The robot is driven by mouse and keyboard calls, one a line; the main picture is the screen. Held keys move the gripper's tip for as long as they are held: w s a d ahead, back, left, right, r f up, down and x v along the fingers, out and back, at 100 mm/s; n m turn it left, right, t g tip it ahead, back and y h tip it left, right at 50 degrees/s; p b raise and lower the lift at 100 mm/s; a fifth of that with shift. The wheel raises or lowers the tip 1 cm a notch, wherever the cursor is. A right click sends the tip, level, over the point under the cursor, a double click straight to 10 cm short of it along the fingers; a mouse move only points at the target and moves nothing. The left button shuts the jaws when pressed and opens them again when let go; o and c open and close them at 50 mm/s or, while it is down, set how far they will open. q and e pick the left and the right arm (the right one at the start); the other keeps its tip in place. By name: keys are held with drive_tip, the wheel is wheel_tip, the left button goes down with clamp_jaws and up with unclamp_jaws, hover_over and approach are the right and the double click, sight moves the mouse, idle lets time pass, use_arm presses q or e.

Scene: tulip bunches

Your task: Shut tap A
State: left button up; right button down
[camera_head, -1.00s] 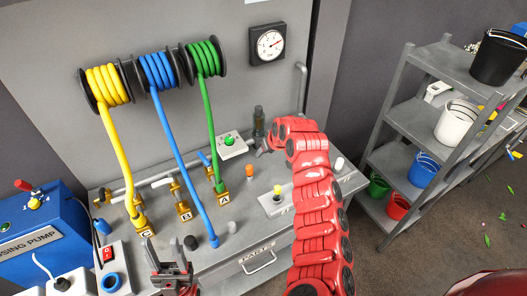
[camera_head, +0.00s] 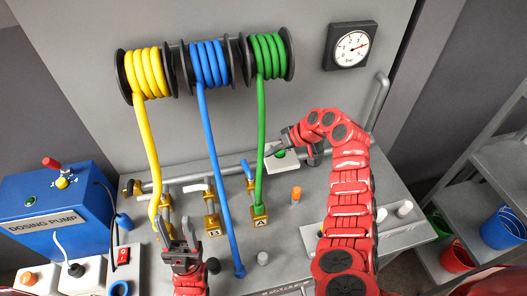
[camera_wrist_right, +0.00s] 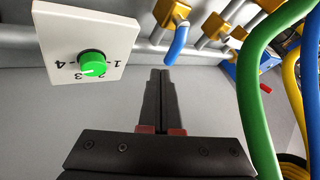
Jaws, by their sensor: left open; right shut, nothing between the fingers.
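Tap A has a brass body with a tag marked A (camera_head: 260,222) at the foot of the green hose and a blue lever (camera_head: 247,170) behind it. The blue lever (camera_wrist_right: 177,42) also shows in the right wrist view, hanging below a brass fitting, just above and right of my fingertips and apart from them. My right gripper (camera_head: 270,151) is shut and empty, beside the dial box and right of the lever; its closed fingers (camera_wrist_right: 165,75) point toward the pipe. My left gripper (camera_head: 174,228) is open and empty, in front of the yellow-hose tap.
A white box with a green dial (camera_wrist_right: 92,63) stands close to my right gripper. Tap B (camera_head: 213,226) has a white lever; the blue hose (camera_head: 222,180) runs down past it. An orange-topped peg (camera_head: 296,194) stands on the bench. A pressure gauge (camera_head: 350,46) hangs behind.

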sight(246, 168)
drive_tip(key=b+x, duration=0.4)
drive_tip(key=x, duration=0.4)
